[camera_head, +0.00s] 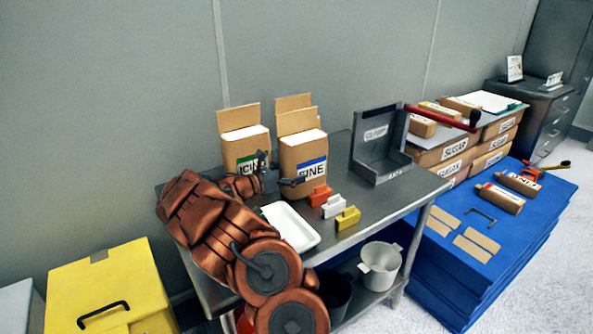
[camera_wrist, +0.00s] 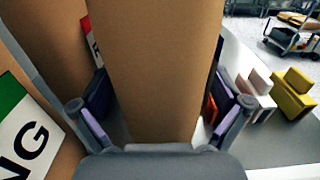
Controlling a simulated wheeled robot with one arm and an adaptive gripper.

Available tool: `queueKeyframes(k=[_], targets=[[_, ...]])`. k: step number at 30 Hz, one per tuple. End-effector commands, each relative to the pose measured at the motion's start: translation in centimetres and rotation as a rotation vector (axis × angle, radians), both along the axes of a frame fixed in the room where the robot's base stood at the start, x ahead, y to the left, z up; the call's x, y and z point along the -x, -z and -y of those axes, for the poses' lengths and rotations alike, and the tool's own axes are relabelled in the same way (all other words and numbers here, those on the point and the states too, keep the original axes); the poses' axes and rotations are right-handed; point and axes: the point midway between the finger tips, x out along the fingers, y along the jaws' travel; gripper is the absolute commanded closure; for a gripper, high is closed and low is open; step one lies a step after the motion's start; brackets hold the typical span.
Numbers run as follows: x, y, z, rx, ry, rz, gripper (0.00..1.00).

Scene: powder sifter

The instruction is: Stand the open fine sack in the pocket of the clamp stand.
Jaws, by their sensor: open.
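The fine sack (camera_head: 303,160) is a brown box-like bag with a blue-striped FINE label and a raised top flap. It stands upright toward the back of the steel table. My gripper (camera_head: 280,178) is at its left side in the head view. In the wrist view, the open fingers (camera_wrist: 160,105) straddle a plain brown face of a sack (camera_wrist: 155,60), apparently the fine sack. Contact cannot be told. The clamp stand (camera_head: 372,150) is a grey metal frame with a back plate and low base, right of the fine sack. Its pocket looks empty.
A green-labelled icing sack (camera_head: 243,140) stands close on the left, and another sack (camera_head: 294,103) behind. Red (camera_head: 320,194), white (camera_head: 333,206) and yellow (camera_head: 348,217) clips and a white tray (camera_head: 291,226) lie in front. A red-handled tool (camera_head: 440,117) projects near the stand's right.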

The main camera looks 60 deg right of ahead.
Motion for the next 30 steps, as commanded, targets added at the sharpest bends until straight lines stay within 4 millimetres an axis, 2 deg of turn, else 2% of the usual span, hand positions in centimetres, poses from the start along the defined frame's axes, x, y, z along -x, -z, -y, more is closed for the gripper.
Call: queueKeyframes(k=[12,18,30], targets=[[-3.6,0.1,-6.1,0.000,-0.004,0.001,0.00],[-4.8,0.0,-8.3,0.001,-0.002,0.002,0.00],[-5.2,-0.1,-9.3,0.002,0.002,0.005,0.00]])
